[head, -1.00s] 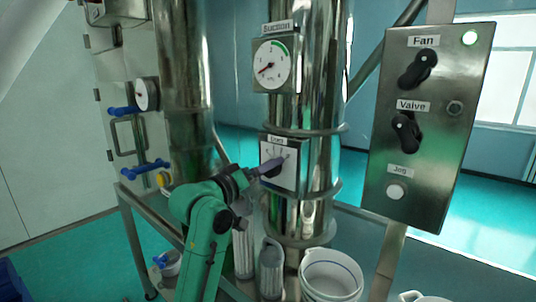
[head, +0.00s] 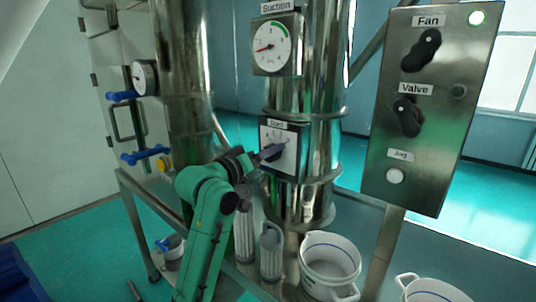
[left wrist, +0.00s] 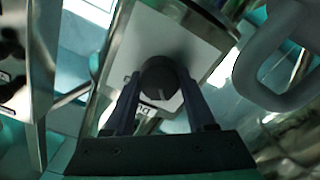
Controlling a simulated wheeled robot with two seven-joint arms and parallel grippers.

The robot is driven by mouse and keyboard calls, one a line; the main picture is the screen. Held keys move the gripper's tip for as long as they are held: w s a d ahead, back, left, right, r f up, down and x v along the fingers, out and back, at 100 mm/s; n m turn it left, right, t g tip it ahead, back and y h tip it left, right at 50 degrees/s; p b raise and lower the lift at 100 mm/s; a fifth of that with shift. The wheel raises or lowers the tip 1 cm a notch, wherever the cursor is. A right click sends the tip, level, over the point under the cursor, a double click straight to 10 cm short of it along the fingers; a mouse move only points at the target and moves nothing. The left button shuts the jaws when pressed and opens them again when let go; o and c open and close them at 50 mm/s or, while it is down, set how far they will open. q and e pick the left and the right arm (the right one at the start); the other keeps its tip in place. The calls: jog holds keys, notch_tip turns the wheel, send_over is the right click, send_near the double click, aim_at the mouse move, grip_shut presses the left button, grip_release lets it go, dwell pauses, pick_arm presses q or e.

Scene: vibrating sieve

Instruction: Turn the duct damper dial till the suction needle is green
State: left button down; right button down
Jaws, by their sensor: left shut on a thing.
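The suction gauge (head: 276,45) is a white dial face high on the steel duct. Its red needle points left and slightly down, outside the green arc at the upper right. Below it is a white plate labelled Duct (head: 291,157), with the dark damper dial mostly hidden behind my gripper. My left gripper (head: 270,153) reaches the dial from the left. In the left wrist view the round black dial knob (left wrist: 159,77), with a pale mark, sits between the two fingers, which are shut on it. My right gripper is not in view.
A steel control box (head: 430,110) with Fan, Valve and Jog controls stands at the right. White buckets (head: 330,262) sit below the duct. A second gauge (head: 145,77) and blue handles (head: 146,155) are at the left.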

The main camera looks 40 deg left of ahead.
pick_arm(q)
jog(key=shift+r+m+b, duration=0.1)
jog(key=shift+m+b, duration=0.65)
jog(key=shift+m, duration=1.65)
jog(key=c, duration=0.5)
grip_release()
jog(key=shift+o, duration=1.4)
jog(key=shift+w, duration=0.1)
